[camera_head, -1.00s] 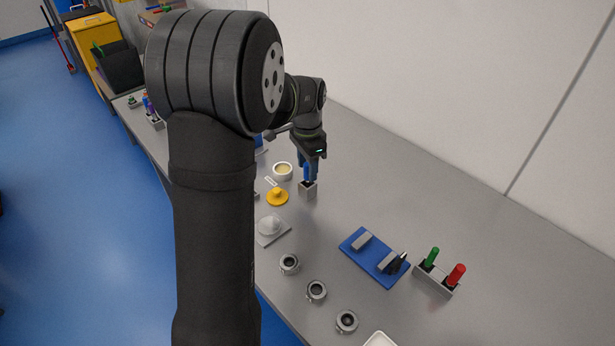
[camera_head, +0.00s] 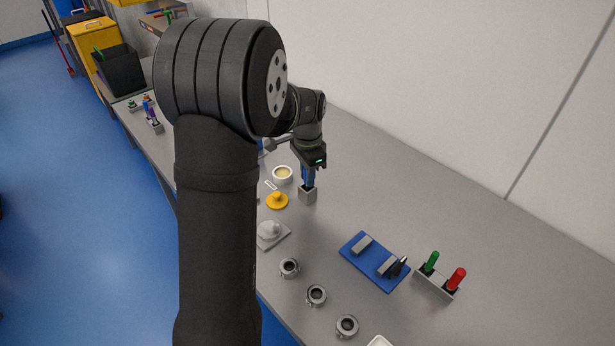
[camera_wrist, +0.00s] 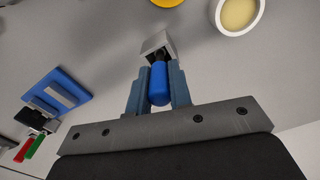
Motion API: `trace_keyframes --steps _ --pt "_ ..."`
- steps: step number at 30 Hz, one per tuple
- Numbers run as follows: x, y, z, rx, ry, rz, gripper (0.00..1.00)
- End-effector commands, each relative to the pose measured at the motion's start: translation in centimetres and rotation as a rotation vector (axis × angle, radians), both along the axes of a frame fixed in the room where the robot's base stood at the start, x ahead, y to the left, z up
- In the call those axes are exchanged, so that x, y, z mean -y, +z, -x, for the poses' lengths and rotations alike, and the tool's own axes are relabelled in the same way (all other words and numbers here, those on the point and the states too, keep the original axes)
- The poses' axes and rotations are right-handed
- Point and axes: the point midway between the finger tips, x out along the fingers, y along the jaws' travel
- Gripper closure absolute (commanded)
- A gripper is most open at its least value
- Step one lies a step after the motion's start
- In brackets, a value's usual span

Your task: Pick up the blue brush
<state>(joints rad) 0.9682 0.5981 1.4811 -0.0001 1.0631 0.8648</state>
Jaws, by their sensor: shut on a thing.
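The blue brush (camera_wrist: 159,84) stands handle up, with its blue handle between the two grey-blue fingers of my gripper (camera_wrist: 158,92). In the head view my gripper (camera_head: 308,178) points down over a small grey holder (camera_head: 308,196) on the bench and is shut on the handle. The wrist view also shows the holder (camera_wrist: 153,43) just beyond the fingertips. The brush's dark lower part runs to the holder's opening. Its far end is hidden there, and I cannot tell how deep it sits.
A white cup (camera_head: 282,174) and a yellow knobbed disc (camera_head: 277,201) are left of the holder. A blue plate with grey blocks (camera_head: 360,262) and a rack with green and red handles (camera_head: 436,284) lie to the right. Bench behind the holder is clear.

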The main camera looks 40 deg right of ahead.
Motion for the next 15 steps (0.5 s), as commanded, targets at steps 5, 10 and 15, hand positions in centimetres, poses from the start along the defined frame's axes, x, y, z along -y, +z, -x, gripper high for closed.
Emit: trace_keyframes --steps 5,10,15 --pt "0.0 1.5 0.0 0.001 0.000 0.002 1.00" --pt "0.1 4.2 -0.1 0.003 0.001 0.004 1.00" --pt "0.4 5.8 3.3 0.001 -0.004 0.002 1.00"
